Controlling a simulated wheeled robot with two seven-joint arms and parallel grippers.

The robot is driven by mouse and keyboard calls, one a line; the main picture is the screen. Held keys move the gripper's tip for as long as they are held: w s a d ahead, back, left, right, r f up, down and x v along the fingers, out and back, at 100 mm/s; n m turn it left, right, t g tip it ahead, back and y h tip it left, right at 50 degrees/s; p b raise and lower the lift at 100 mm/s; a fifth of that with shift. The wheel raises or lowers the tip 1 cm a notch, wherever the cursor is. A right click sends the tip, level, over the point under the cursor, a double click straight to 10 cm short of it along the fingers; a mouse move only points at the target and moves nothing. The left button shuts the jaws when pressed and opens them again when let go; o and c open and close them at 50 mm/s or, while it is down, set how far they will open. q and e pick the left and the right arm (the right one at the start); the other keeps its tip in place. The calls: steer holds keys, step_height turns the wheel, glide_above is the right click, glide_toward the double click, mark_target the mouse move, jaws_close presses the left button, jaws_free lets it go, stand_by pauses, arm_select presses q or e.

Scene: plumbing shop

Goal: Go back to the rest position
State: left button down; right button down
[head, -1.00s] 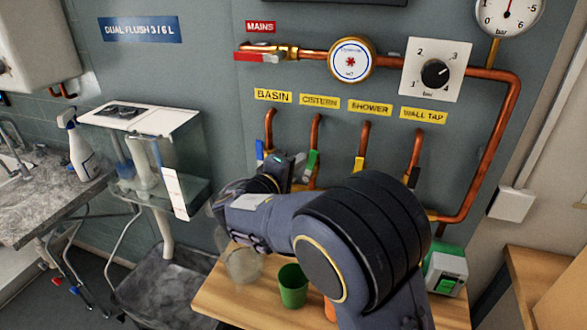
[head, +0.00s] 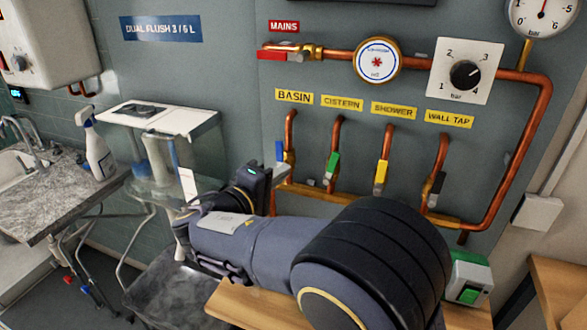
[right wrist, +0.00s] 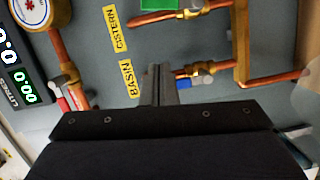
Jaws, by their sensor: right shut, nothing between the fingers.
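My right gripper (head: 280,174) is in front of the grey pipe board, just below the blue lever of the basin valve (head: 281,151) in the head view. In the right wrist view its two fingers (right wrist: 158,70) are together with nothing between them, beside the BASIN label (right wrist: 129,79). I cannot tell its exact gap to the board. My right arm comes in from the lower right and hides much of the wooden bench (head: 237,304). My left gripper is not in view.
Green-lever cistern (head: 333,164), yellow-lever shower (head: 381,174) and black-lever wall tap valves (head: 435,189) stand right of the gripper. A glass-sided cistern (head: 186,122) is at left, near my wrist. A green-and-white box (head: 468,280) sits at the bench's right end.

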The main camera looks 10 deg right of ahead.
steer(key=s+d+f+m+g+y, duration=0.2)
steer(key=s+d+f+g+y, duration=0.15)
steer(key=s+d+f, duration=0.35)
steer(key=s+d+f+m+g+y, duration=0.1)
steer(key=s+d+f+g+y, duration=0.3)
steer(key=d, duration=0.4)
steer(key=s+a+f+m+y, duration=0.1)
steer(key=s+y, duration=0.3)
steer(key=s, duration=0.5)
steer(key=s+a+f+m+t+y, duration=0.1)
steer(key=s+a+m+y, duration=0.3)
steer(key=s, duration=0.6)
steer(key=shift+m+y+p, duration=0.3)
steer(key=shift+y+p, duration=0.15)
steer(key=shift+y, duration=0.2)
